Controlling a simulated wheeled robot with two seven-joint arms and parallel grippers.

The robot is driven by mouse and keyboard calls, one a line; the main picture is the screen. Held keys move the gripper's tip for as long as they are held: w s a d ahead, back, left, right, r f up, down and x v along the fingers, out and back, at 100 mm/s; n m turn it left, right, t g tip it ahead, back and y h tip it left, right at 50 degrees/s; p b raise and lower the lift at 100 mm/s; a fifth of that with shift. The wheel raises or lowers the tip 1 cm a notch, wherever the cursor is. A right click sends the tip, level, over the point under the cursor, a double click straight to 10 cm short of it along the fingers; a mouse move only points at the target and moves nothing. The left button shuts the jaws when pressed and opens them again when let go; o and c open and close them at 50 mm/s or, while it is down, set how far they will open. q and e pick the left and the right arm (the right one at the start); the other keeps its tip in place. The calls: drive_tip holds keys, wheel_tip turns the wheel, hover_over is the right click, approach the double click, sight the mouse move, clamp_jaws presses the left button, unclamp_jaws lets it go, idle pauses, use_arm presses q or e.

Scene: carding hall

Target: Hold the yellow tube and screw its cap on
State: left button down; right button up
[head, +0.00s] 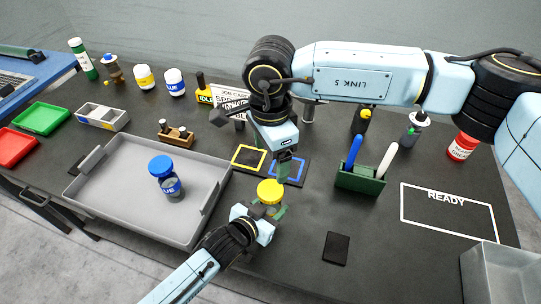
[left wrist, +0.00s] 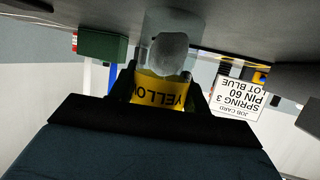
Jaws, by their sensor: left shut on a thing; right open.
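The yellow tube is a small clear jar with a yellow cap (head: 270,190) at its top in the head view; I cannot tell how firmly the cap sits. My left gripper (head: 269,210) is shut around the tube's body, which it mostly hides. In the left wrist view the tube's yellow label (left wrist: 160,92) shows between the dark fingers, with a pale rounded end beyond it. My right gripper (head: 284,158) is open and empty, pointing down just behind the yellow cap and apart from it.
A grey tray (head: 112,214) holds a blue-capped jar (head: 168,182). A dark mat with yellow and blue outlined squares (head: 249,157) lies behind the tube. A green holder (head: 360,180) with pens stands right. The READY area (head: 450,212) is bare.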

use_arm(q)
drive_tip(key=c, duration=0.6)
unclamp_jaws()
drive_tip(key=v, duration=1.3)
drive_tip(key=shift+r+p, duration=0.15)
drive_tip(key=shift+p, duration=0.25)
drive_tip(key=shift+s+a, duration=0.1)
drive_tip(key=shift+s, duration=0.1)
